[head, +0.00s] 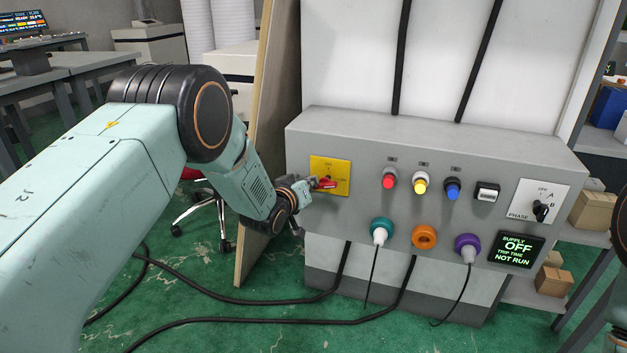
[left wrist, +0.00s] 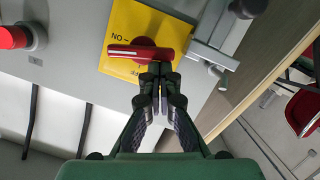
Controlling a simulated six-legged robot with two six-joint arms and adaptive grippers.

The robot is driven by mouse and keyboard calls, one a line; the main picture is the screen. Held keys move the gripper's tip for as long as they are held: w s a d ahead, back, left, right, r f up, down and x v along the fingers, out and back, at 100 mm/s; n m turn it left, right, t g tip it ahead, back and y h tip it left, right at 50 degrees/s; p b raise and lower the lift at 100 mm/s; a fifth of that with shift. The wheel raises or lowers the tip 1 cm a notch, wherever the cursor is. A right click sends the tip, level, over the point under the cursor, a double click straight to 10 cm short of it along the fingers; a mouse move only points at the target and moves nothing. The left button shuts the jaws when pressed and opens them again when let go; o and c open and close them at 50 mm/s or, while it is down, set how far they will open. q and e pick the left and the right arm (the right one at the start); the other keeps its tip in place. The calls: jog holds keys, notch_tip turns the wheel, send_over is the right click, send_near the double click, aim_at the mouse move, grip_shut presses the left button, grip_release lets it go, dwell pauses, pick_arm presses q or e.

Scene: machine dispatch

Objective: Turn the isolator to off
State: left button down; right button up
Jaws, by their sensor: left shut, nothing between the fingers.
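The isolator is a yellow plate (head: 330,165) at the left end of the grey panel, with a red handle (head: 326,184) on it. In the left wrist view the yellow plate (left wrist: 128,22) bears an ON mark and a partly covered second mark. There the red handle (left wrist: 138,50) lies across the picture, its white line toward the left end. My left gripper (head: 312,184) is at the handle. In the left wrist view its fingertips (left wrist: 160,70) are together at the handle's right part, with nothing held between them. Whether they touch it I cannot tell. My right gripper is out of view.
The panel (head: 400,135) carries red, yellow and blue buttons, a phase selector (head: 540,210), several round sockets and a display (head: 517,250) reading SUPPLY OFF, TRIP TIME NOT RUN. A wooden board (head: 262,150) stands left of the panel. Cables (head: 250,320) lie on the green floor.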

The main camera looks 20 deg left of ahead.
pick_arm(q)
jog(key=n, duration=0.1)
jog(key=f+n+h, duration=0.1)
jog(key=n, duration=0.1)
jog(key=shift+a+f+n+h+b, duration=0.25)
jog(key=shift+f+n+h+b, duration=0.05)
jog(key=shift+f+n+b, duration=0.1)
jog(key=shift+f, duration=0.25)
dwell(0.9)
jog(key=shift+r, duration=0.15)
